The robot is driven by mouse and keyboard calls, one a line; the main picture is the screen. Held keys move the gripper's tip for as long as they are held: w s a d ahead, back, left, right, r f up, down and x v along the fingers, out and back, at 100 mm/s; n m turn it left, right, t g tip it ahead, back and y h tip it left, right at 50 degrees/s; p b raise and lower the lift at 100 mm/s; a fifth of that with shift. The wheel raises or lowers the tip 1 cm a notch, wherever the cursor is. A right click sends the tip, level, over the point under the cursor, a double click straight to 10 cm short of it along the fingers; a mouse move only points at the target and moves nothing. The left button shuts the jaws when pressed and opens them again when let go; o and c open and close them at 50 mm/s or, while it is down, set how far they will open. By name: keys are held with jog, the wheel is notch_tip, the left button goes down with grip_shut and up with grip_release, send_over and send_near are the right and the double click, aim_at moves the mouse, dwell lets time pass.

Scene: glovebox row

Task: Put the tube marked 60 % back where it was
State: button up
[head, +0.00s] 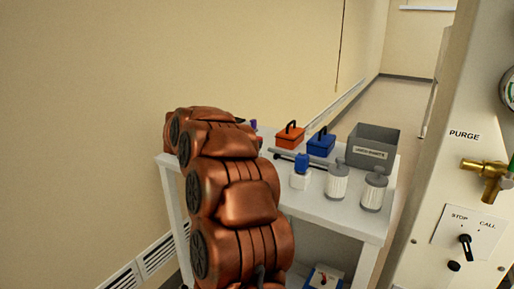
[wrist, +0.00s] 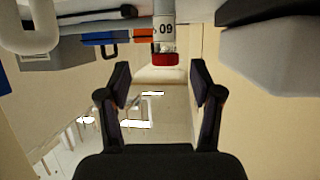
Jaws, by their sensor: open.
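The tube (wrist: 163,32) shows in the wrist view with a red cap at its lower end in the picture and digits that read as 60 turned upside down. My gripper (wrist: 160,72) is open, with its two dark fingers apart and nothing between them. The tube's red cap is just beyond the fingertips, roughly centred between them; I cannot tell how far off it is. The tube's other end runs out of the top of the picture, so what holds it is hidden. In the head view my arm hides both the gripper and the tube.
A white table (head: 331,212) carries an orange box (head: 289,136), a blue box (head: 321,145), a grey bin (head: 373,141), a blue-capped bottle (head: 301,178) and two ribbed canisters (head: 337,184). A panel marked PURGE (head: 465,110) with a brass valve stands close at right.

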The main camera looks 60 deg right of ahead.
jog(key=shift+w+b+x, duration=0.15)
jog(key=shift+b+x, duration=0.05)
jog(key=shift+x, duration=1.35)
jog(key=shift+w+b+x, duration=0.1)
jog(key=shift+b+x, duration=0.05)
jog(key=shift+x, duration=1.4)
jog(key=c, duration=1.2)
jog(key=shift+w+r+p, duration=0.1)
jog(key=shift+r+p, duration=0.45)
jog(key=shift+r, duration=0.9)
jog(key=a+r, duration=0.2)
jog(key=a, duration=1.4)
jog(key=shift+s, duration=0.5)
